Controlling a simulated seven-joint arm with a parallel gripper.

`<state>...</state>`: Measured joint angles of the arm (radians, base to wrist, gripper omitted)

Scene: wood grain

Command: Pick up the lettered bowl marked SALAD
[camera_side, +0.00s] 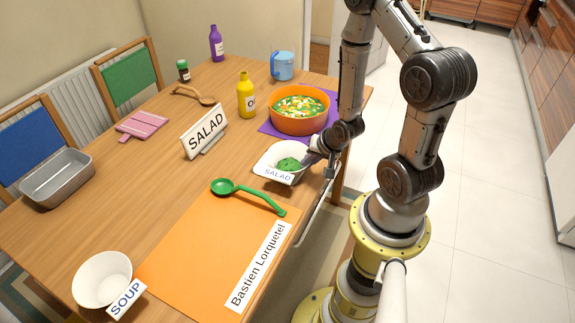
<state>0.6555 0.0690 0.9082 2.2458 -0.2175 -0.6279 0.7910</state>
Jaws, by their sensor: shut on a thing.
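The white bowl lettered SALAD (272,171) is near the right edge of the table, with green food inside. My gripper (310,161) is at the bowl's right side, shut on its rim. The fingertips are small and partly hidden by the bowl and wrist. I cannot tell whether the bowl is lifted or resting on the table. A standing SALAD sign (205,133) is to its left. Another white bowl (101,279), with a SOUP label (126,299), is at the front left.
An orange bowl of food (299,121) sits on a purple mat (268,129) behind the salad bowl. A yellow bottle (246,97) and blue mug (282,65) stand nearby. A green ladle (247,193) lies on an orange mat (200,245) in front. A metal pan (57,186) is far left.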

